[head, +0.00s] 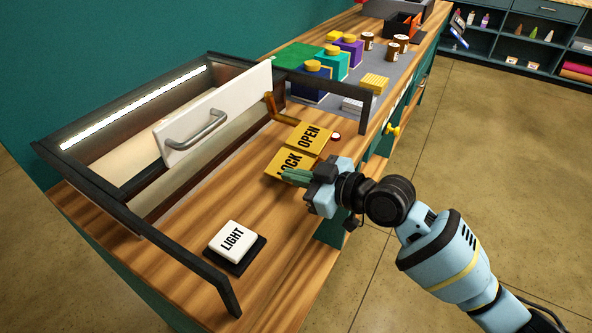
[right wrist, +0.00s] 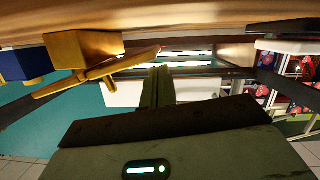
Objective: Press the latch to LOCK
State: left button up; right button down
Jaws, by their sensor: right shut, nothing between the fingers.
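The latch is a yellow rocker with an OPEN plate (head: 308,136) and a LOCK plate (head: 283,160), on the wooden counter in front of the drawer box. In the right wrist view the picture is upside down. There the yellow latch (right wrist: 84,50) shows a slanted plate, its right end closer to the wood. My right gripper (head: 288,176) is shut and empty, its green fingertips at the near edge of the LOCK plate and covering part of it. The fingers also show in the right wrist view (right wrist: 157,85). I cannot tell whether they touch the plate. My left gripper is out of view.
A white drawer front (head: 222,108) with a metal handle stands behind the latch, inside a dark frame. A LIGHT button (head: 232,240) lies at the near left. Coloured boxes (head: 313,82) stand further back. The counter between button and latch is clear.

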jog(key=shift+f+n, duration=0.5)
jog(key=shift+n, duration=0.1)
jog(key=s+r, duration=0.1)
jog(key=s+d+r+p, duration=0.1)
jog(key=r, duration=0.1)
jog(key=s+d+r+p, duration=0.1)
jog(key=shift+s+d+r, duration=0.1)
jog(key=shift+d+r, duration=0.15)
jog(key=v, duration=0.6)
jog(key=shift+r, duration=0.1)
dwell(0.5)
